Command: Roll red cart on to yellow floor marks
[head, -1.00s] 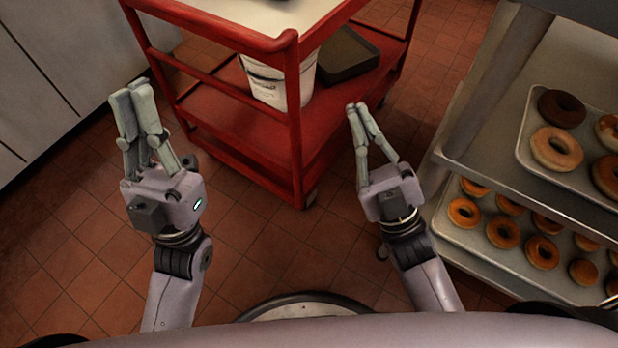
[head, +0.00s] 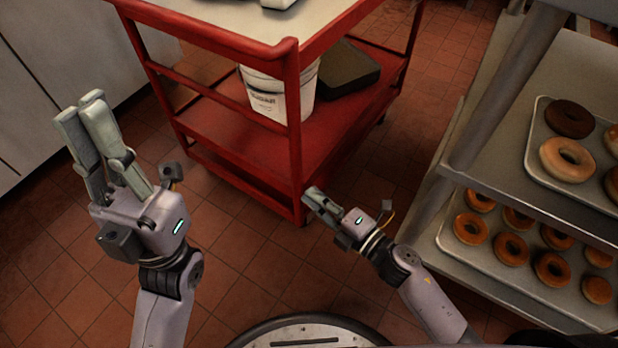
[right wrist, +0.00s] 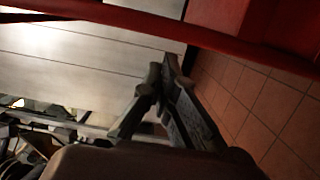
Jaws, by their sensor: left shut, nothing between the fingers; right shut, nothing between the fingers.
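The red cart (head: 255,150) stands ahead of me in the head view, with one corner post toward me and its far part cut off by the top edge. My left gripper (head: 80,105) is shut and empty, left of the cart and apart from it. My right gripper (head: 310,193) is shut and empty, close to the foot of the cart's near corner post; I cannot tell whether it touches. In the right wrist view its fingers (right wrist: 163,75) are below a red bar of the cart (right wrist: 200,35). No yellow floor marks are in view.
A white bucket (head: 278,95) and a dark flat box (head: 345,72) are on the cart's lower shelf. A metal rack (head: 470,150) with trays of doughnuts stands close on the right. Pale cabinets (head: 60,60) line the left. Tiled floor (head: 245,250) is clear between me and the cart.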

